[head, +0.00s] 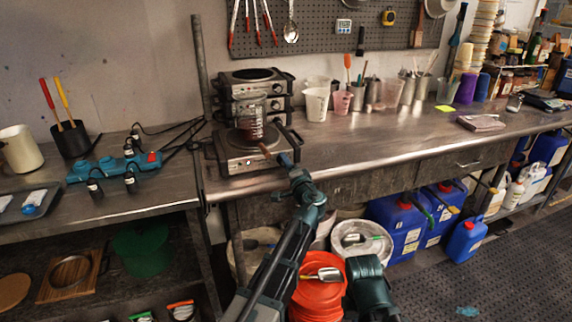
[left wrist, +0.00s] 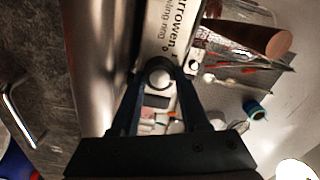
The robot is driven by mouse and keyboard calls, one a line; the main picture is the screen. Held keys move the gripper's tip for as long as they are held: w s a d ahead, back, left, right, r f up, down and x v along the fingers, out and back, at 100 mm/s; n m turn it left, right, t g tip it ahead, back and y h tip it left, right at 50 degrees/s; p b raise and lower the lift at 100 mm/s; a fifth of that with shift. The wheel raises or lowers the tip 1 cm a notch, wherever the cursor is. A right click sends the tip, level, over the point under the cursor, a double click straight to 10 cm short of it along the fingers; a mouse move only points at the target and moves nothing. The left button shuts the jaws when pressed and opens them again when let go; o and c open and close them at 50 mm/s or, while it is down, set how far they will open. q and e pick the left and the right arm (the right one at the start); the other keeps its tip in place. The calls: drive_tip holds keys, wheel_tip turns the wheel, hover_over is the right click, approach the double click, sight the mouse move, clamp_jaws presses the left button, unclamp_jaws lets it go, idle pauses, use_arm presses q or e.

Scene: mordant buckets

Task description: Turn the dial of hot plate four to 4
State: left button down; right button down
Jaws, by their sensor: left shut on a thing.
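The dial's pointer and numbers cannot be read. In the head view the gripper hides the dial. No plate number is legible.
Two more hot plates (head: 249,78) are stacked behind. Cups (head: 315,103) and containers stand to the right along the wall. The bench front (head: 345,160) is bare. Red buckets (head: 318,291) and blue canisters (head: 402,225) stand below. Cables lie on the left bench.

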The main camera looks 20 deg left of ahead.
use_arm(q)
drive_tip(key=m, duration=0.6)
drive_tip(key=shift+f+m, duration=0.15)
drive_tip(key=shift+m, duration=0.15)
drive_tip(key=m, duration=0.5)
drive_tip(key=shift+m, duration=0.3)
drive_tip(key=shift+c, duration=2)
unclamp_jaws()
drive_tip(key=shift+s, duration=0.1)
drive_tip(key=v, duration=1.3)
drive_tip(key=shift+s+d, duration=0.25)
drive_tip(key=shift+d, duration=0.05)
